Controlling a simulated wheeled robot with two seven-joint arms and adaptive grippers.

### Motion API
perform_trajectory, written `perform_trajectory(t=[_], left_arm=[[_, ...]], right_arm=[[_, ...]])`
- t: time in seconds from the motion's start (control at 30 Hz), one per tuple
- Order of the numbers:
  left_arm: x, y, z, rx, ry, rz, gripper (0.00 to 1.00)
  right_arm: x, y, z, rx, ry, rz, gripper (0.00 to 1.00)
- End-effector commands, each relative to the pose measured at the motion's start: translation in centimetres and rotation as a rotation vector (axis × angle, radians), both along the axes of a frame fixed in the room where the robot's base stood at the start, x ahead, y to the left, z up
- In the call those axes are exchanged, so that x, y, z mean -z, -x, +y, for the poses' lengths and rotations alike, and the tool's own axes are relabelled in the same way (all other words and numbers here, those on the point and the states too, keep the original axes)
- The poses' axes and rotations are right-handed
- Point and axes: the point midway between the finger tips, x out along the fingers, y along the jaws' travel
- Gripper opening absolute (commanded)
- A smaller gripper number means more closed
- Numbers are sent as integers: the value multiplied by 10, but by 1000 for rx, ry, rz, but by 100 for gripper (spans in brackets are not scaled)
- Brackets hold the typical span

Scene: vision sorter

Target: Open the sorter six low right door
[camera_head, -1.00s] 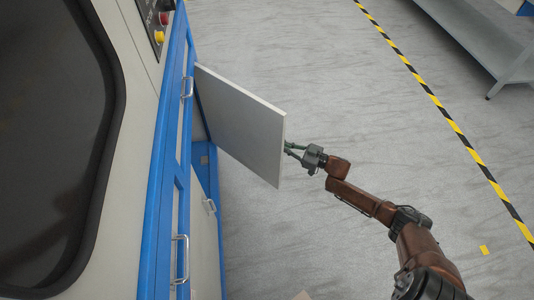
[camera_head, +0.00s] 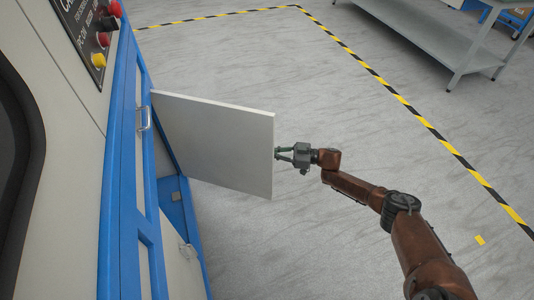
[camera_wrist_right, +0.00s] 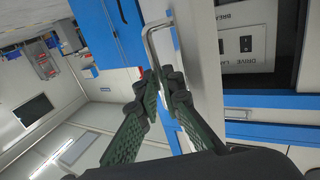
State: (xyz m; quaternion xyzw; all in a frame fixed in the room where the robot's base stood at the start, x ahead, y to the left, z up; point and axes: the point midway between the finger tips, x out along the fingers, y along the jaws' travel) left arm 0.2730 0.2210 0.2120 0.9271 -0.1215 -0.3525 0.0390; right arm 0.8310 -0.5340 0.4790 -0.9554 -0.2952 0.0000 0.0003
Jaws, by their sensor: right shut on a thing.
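The low right door (camera_head: 215,140) of the sorter (camera_head: 122,190) is a flat white panel. In the head view it stands swung well out from the blue frame, over the floor. My right gripper (camera_head: 277,154) is at the door's outer edge, partly hidden behind it. In the right wrist view the fingers of my right gripper (camera_wrist_right: 165,85) are shut on the metal door handle (camera_wrist_right: 149,45). The handle is hidden behind the door in the head view. My left gripper is not in view.
Other doors with metal handles (camera_head: 145,118) line the sorter's side. A control panel with red and yellow buttons (camera_head: 98,60) is at the upper left. A grey table (camera_head: 430,35) stands far right. Yellow-black tape (camera_head: 400,97) crosses the floor, which is clear around the door.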

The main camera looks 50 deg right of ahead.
Motion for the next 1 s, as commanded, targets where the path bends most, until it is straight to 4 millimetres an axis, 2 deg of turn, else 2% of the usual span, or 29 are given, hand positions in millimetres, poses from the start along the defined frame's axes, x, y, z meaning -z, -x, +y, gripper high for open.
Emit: perform_trajectory(t=[0.03, 0.27, 0.3, 0.53, 0.83, 1.0], left_arm=[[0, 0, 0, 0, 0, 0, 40], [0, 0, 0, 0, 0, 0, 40], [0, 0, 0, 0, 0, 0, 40], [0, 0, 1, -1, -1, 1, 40], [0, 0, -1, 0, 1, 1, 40], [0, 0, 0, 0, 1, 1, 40]], right_arm=[[-2, -3, 6, -7, -2, -5, 0], [-2, -3, 7, -8, -3, -6, 0], [-2, -3, 7, -7, -3, -6, 8], [-1, 2, -2, 3, -1, -3, 24], [0, 3, -3, 3, 0, -2, 25], [1, 17, -13, 4, 2, 1, 25]])
